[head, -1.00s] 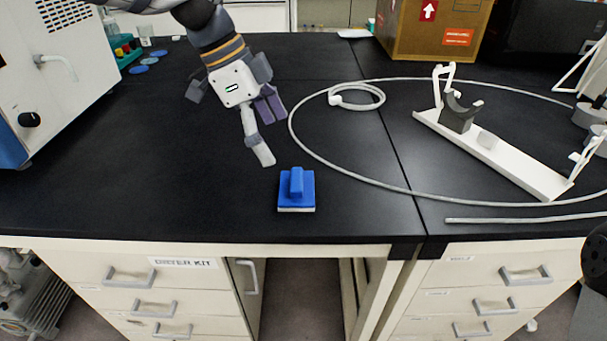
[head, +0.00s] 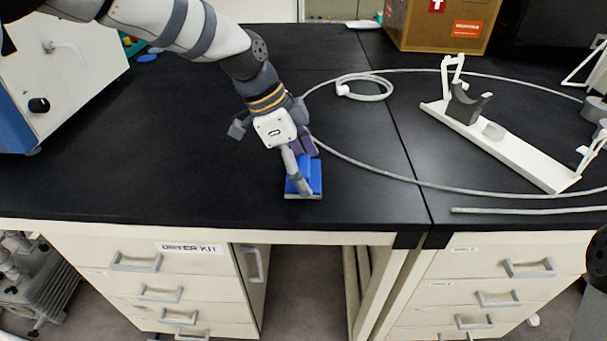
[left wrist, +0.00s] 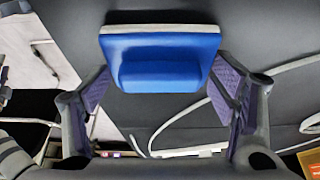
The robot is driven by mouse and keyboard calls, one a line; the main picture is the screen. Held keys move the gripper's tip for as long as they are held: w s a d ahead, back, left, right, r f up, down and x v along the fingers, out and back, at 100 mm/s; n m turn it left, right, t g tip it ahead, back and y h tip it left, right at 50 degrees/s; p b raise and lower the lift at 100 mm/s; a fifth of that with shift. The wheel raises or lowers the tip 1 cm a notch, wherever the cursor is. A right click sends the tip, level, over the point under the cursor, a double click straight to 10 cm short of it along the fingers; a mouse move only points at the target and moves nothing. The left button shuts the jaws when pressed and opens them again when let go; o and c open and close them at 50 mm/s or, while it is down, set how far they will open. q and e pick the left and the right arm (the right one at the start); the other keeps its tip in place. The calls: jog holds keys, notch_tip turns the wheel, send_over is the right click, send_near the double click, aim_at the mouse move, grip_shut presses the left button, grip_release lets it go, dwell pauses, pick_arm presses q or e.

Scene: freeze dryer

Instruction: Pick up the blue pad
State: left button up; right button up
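The blue pad (head: 316,187) is a flat blue block with a raised blue grip and a pale underside. It lies on the black bench near the front edge. My left gripper (head: 303,168) is over the pad, with one finger in front of part of it. In the left wrist view the pad (left wrist: 160,45) is at top centre, its raised grip facing the camera. The left gripper's fingers (left wrist: 165,90) are wide apart, either side of the grip and apart from it. My right gripper is not in view.
A pale hose (head: 375,178) loops over the bench right of the pad. A white stand (head: 510,155) is further right. A cardboard box (head: 440,25) is at the back and a white machine (head: 70,65) at the left. The bench left of the pad is clear.

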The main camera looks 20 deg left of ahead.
aim_at(306, 168)
pick_arm(q)
jog(key=shift+r, duration=0.1)
jog(key=shift+r, duration=0.35)
jog(key=r, duration=0.3)
jog(key=shift+s+d+r, duration=0.3)
jog(key=shift+s+r, duration=0.05)
jog(key=shift+r, duration=0.05)
jog(key=s+d+r+p, duration=0.1)
jog(key=s+d+r, duration=0.1)
jog(key=s, duration=0.1)
jog(key=s+d+r, duration=0.3)
jog(key=s, duration=0.1)
jog(key=s+d+r+p, duration=0.1)
jog(key=s+d+r, duration=0.1)
jog(key=s+r, duration=0.1)
jog(key=shift+s+d+r+p, duration=0.1)
jog(key=shift+s+d+p, duration=0.15)
jog(key=shift+s+p, duration=0.15)
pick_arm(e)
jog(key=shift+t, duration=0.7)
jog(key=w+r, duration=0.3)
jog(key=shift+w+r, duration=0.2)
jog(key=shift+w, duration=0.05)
